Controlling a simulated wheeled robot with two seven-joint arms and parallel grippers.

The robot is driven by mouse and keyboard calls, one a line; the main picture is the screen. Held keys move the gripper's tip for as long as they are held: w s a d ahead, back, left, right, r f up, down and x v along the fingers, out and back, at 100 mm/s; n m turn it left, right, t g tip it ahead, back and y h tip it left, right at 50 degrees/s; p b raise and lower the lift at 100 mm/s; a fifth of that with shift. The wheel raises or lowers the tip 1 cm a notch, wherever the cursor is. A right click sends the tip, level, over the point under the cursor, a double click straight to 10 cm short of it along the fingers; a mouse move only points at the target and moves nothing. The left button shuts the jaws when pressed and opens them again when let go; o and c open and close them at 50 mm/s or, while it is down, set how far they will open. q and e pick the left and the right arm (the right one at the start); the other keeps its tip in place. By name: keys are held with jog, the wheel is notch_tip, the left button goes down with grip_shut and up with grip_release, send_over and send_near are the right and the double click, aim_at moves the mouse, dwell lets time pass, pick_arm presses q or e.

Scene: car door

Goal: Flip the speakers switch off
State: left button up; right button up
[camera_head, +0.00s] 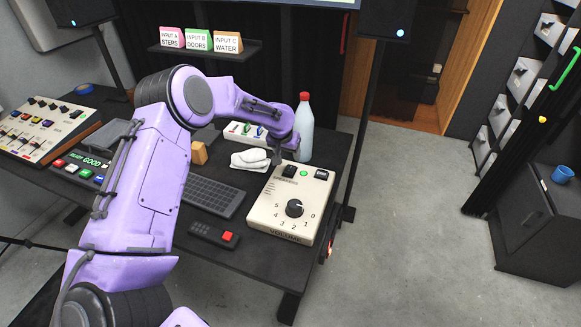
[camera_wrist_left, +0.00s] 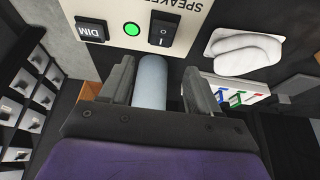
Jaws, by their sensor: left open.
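The speakers box (camera_head: 285,216) is a cream control box on the table with a large black knob. Its black rocker switch (camera_head: 289,171) sits at the far edge, beside a lit green light (camera_head: 304,173) and a DIM button (camera_head: 321,174). The rocker switch (camera_wrist_left: 164,29) shows upside down at the top of the left wrist view, next to the green light (camera_wrist_left: 132,29). My left gripper (camera_head: 277,156) is open near the box's far edge, close to the switch; its fingers (camera_wrist_left: 158,72) point toward the switch, apart from it. My right gripper is not in view.
A folded white cloth (camera_head: 250,160), a small switch panel (camera_head: 238,133), a keyboard (camera_head: 212,196) and a remote with a red button (camera_head: 213,235) lie nearby.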

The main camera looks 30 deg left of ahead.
aim_at(291, 166)
pick_arm(q)
jog(key=x, duration=0.8)
jog(key=shift+w+f+p, duration=0.1)
jog(key=shift+f+p, duration=0.15)
jog(key=shift+p, duration=0.05)
